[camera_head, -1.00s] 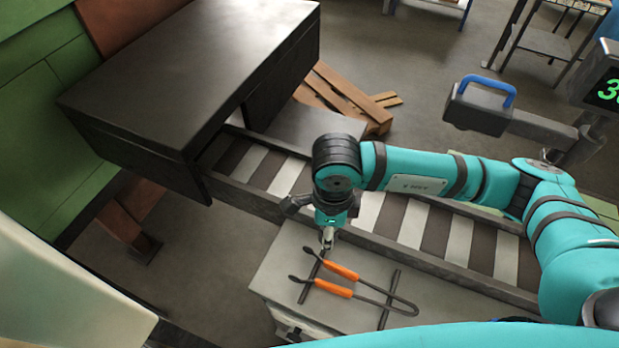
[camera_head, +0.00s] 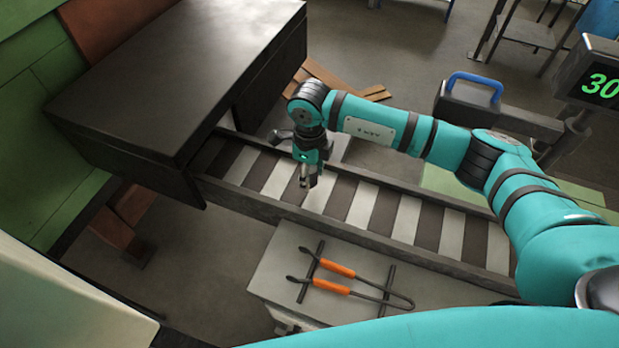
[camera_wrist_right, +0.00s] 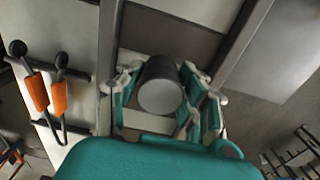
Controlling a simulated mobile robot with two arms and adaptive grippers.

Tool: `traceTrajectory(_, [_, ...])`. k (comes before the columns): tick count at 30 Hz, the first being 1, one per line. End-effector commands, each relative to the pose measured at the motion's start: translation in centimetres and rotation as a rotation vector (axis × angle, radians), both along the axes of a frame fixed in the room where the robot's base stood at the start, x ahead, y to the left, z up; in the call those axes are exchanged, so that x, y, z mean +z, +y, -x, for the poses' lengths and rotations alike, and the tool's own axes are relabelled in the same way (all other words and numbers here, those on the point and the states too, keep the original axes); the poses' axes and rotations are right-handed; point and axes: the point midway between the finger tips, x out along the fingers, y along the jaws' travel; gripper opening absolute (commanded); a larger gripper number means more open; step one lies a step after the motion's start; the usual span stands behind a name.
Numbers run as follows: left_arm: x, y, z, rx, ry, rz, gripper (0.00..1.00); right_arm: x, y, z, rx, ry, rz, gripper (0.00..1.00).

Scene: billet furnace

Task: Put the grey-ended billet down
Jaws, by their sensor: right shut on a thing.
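My right gripper (camera_head: 308,182) hangs fingers-down over the striped roller conveyor (camera_head: 405,222), near the furnace end. In the right wrist view its fingers (camera_wrist_right: 166,98) are shut on the grey-ended billet (camera_wrist_right: 160,97), a dark cylinder whose light grey round end faces the camera. The conveyor's slats show beyond it. In the head view the billet is mostly hidden by the gripper, and I cannot tell whether it touches the rollers. My left gripper is not in view.
A dark furnace box (camera_head: 175,80) stands at the conveyor's left end. Orange-handled tongs (camera_head: 335,268) lie on a grey bench (camera_head: 268,275) in front. A blue-handled device (camera_head: 475,95) and a green-digit display (camera_head: 600,87) are at the right. The conveyor's right stretch is clear.

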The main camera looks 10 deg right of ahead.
Motion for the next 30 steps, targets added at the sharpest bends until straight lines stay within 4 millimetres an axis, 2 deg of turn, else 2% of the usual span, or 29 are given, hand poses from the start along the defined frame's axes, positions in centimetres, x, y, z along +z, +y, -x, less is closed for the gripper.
traceTrajectory(5, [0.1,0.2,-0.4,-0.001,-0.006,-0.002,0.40,-0.2,-0.2,-1.0,0.001,-0.001,-0.002,0.00])
traceTrajectory(14, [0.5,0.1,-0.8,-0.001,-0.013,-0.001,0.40,-3.4,-0.1,-0.9,0.001,0.000,-0.001,0.00])
traceTrajectory(25, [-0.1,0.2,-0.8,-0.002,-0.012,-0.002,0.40,-3.9,-0.2,-0.9,0.001,-0.001,-0.002,0.00])
traceTrajectory(26, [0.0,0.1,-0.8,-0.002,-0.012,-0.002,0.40,-3.9,-0.2,-0.9,0.001,0.001,-0.001,0.40])
traceTrajectory(30, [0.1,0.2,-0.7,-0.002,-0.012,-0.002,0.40,-3.9,-0.2,-0.9,0.001,0.001,0.000,0.58])
